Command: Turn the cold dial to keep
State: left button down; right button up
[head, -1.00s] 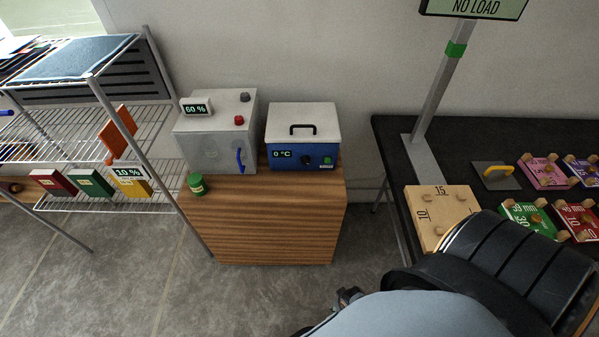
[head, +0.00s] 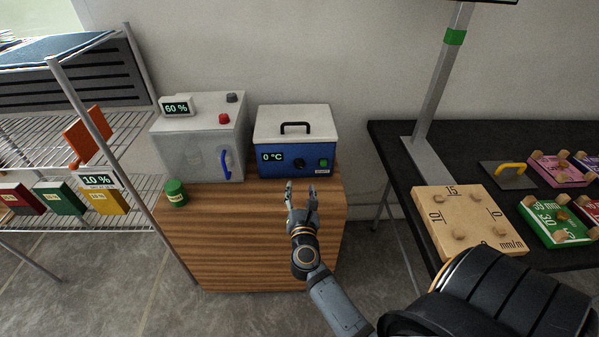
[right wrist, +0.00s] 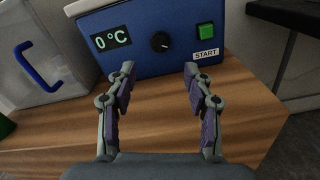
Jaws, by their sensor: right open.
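The blue cold box (head: 272,165) with a white lid and black handle stands on the wooden cabinet. Its display (head: 272,157) reads 0 °C. The black cold dial (head: 299,162) is in the middle of its front; in the right wrist view the dial (right wrist: 160,41) has a pale pointer mark. A green START button (right wrist: 205,32) is to its right. My right gripper (head: 301,188) is open and empty, in front of and below the dial, not touching it. In the right wrist view its fingers (right wrist: 157,72) stand apart on either side below the dial. My left gripper is not in view.
A grey box (head: 195,145) with a 60 % display and blue handle stands left of the cold box. A green jar (head: 176,193) sits at the cabinet's (head: 230,225) left front. A wire rack is at left, a black table (head: 400,150) at right.

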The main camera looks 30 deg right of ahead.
aim_at(299, 166)
jog(key=x, duration=0.9)
jog(key=shift+w+d+p, duration=0.1)
jog(key=shift+w+p, duration=0.15)
jog(key=shift+p, duration=0.05)
jog(key=shift+c, duration=0.3)
grip_shut()
